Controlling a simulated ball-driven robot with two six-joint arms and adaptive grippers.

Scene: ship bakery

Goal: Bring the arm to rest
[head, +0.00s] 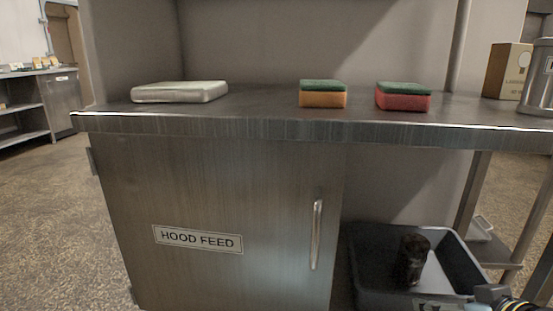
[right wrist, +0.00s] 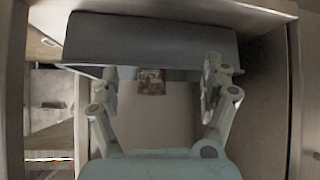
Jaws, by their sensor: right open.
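My right gripper (right wrist: 160,88) is open in the right wrist view, its two fingers wide apart. A small brown patch (right wrist: 151,82) shows between the fingers; I cannot tell what it is or how far off. No held object shows. A dark grey bin (right wrist: 150,38) fills the upper part of that view, beyond the fingers. In the head view, part of my right arm shows at the bottom right corner, by the grey bin (head: 362,262) under the counter. A dark jar (head: 412,259) stands in the bin. My left gripper is not in view.
The metal counter (head: 270,125) carries a pale flat block (head: 180,92), an orange sponge (head: 323,98), a red sponge (head: 403,101), a cardboard box (head: 504,70) and a metal pot (head: 540,85). A cabinet door (head: 225,200) marked HOOD FEED is closed. Floor is open at left.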

